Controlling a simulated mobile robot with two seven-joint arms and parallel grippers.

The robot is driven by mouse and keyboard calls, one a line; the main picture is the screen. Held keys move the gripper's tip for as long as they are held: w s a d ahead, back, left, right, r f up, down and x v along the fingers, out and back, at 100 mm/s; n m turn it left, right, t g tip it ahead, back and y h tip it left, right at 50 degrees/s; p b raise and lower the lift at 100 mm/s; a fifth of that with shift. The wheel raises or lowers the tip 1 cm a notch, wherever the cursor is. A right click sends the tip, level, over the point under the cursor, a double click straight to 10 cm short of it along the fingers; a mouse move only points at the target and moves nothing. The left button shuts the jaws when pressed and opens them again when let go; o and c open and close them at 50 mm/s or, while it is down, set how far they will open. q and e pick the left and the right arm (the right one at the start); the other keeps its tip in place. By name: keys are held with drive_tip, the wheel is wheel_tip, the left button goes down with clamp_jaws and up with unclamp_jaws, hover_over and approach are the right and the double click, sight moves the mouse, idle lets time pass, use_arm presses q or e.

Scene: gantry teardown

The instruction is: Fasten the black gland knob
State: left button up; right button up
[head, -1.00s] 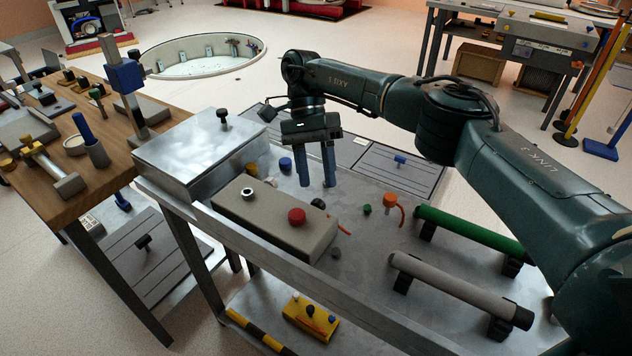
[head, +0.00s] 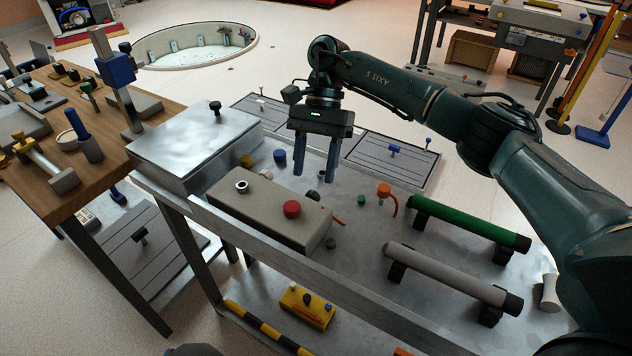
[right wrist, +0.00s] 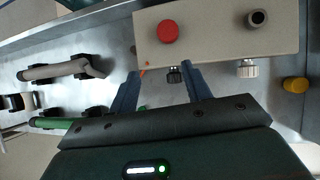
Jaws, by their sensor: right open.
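The black gland knob (right wrist: 174,75) sticks out of the side of a beige box (right wrist: 215,38) in the right wrist view, near the red button (right wrist: 168,31). In the head view the knob (head: 312,196) is small and partly hidden behind the box (head: 262,207). My right gripper (head: 315,176) is open and empty, pointing down beyond the box's far side. In the right wrist view the knob lies between the lines of its fingers (right wrist: 160,80), closer to the right finger; contact cannot be told. My left gripper is out of view.
A silver knurled knob (right wrist: 247,68) is beside the black one on the same face. Small coloured caps, including a blue one (head: 280,158) and an orange one (head: 384,189), stand on the metal bench. Green (head: 470,222) and grey (head: 455,277) bars rest on supports at right.

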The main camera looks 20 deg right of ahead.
sight(315, 192)
drive_tip(key=d+r+t+y, duration=0.2)
drive_tip(key=d+r+t, duration=0.25)
drive_tip(key=d, duration=0.25)
drive_tip(key=shift+t, duration=0.35)
drive_tip(key=p+x, duration=0.1)
drive_tip(key=x, duration=1.2)
drive_tip(key=shift+w+a+f, duration=0.15)
drive_tip(key=shift+c, duration=0.3)
drive_tip(key=c, duration=0.9)
